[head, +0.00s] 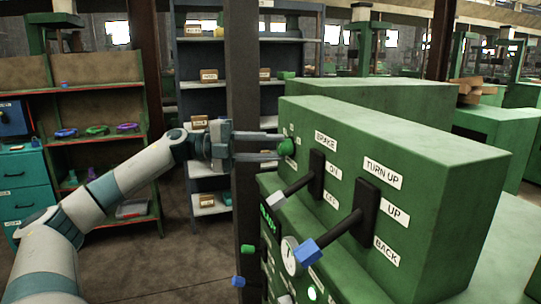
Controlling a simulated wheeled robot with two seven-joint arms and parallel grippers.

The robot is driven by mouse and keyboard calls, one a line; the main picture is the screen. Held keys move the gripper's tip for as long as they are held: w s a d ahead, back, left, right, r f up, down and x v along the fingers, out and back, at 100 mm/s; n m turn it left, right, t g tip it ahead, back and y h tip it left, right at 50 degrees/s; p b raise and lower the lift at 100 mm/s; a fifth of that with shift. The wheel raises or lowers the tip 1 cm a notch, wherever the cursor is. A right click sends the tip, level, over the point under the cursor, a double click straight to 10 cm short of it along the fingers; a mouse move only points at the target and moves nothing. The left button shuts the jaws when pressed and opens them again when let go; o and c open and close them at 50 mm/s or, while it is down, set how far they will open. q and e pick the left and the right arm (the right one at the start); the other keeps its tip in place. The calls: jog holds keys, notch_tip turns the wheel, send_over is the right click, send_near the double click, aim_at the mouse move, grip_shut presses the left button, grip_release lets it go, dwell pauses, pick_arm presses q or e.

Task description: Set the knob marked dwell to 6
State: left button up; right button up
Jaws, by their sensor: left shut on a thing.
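A green knob (286,147) sits on the front of the green machine housing (400,137), at its left end. My left gripper (279,147) comes in from the left and is shut on this green knob, with one finger above and one below. A small label beside the knob is mostly hidden and cannot be read, so I cannot tell whether it says dwell. The knob's pointer and scale cannot be made out. My right gripper is not in view.
Right of the knob are a brake lever (316,174) with a grey handle and a turn up lever (366,208) with a blue handle (308,253). A dark post (243,80) stands behind my gripper.

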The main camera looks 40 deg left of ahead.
pick_arm(q)
jog(key=shift+m+g+y, duration=0.3)
jog(key=shift+m, duration=0.6)
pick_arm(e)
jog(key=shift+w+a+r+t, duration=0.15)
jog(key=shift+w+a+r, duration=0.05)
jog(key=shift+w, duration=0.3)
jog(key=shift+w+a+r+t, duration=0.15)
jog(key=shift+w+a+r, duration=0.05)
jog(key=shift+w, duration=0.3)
